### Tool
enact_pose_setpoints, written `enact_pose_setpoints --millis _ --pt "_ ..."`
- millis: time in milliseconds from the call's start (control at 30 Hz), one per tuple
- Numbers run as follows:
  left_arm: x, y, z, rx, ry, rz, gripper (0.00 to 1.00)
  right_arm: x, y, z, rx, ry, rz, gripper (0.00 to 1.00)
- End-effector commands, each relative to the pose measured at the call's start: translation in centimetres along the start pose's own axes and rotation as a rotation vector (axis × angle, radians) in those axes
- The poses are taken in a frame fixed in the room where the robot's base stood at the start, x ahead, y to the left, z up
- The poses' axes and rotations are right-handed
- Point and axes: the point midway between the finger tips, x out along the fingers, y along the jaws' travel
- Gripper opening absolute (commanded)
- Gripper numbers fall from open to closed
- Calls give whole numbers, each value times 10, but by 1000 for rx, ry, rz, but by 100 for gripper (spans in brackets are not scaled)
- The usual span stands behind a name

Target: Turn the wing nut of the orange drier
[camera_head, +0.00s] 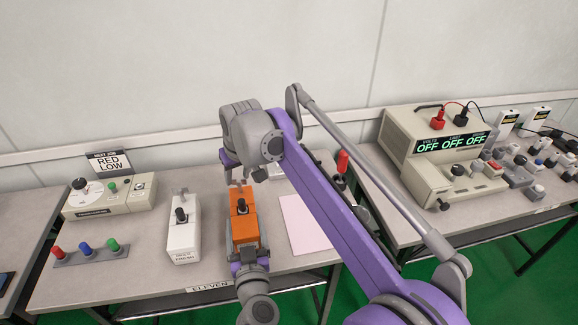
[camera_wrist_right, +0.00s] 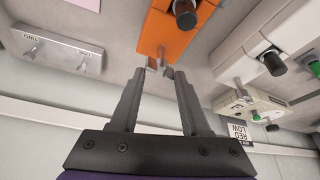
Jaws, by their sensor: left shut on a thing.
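The orange drier (camera_head: 244,225) lies on the table, with a black knob on top. My left gripper (camera_head: 247,242) is shut on its near part, one finger along each side. My right gripper (camera_head: 238,180) is at its far end, pointing down. In the right wrist view the orange drier (camera_wrist_right: 170,32) is ahead of the right gripper (camera_wrist_right: 156,74), whose fingers are apart. The metal wing nut (camera_wrist_right: 158,65) sticks out from the drier's end, at the gap between the fingertips. Contact with either finger cannot be told.
A white drier (camera_head: 183,238) with its own knob and wing nut stands close on the left. Further left are a beige tester (camera_head: 110,200), a RED LOW sign (camera_head: 112,163) and a strip of coloured knobs (camera_head: 90,254). A pink sheet (camera_head: 305,225) lies right.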

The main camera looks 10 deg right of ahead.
Motion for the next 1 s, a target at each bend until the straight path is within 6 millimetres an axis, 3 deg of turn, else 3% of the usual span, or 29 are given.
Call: enact_pose_setpoints --millis 133,700,1000 --pt "0 0 0 0 0 -1 0 -4 0 0 119 2 51 45" --pt "0 0 0 0 0 -1 0 -120 -5 0 114 1 47 45" --pt "0 0 0 0 0 -1 0 -119 4 0 599 -31 9 45"
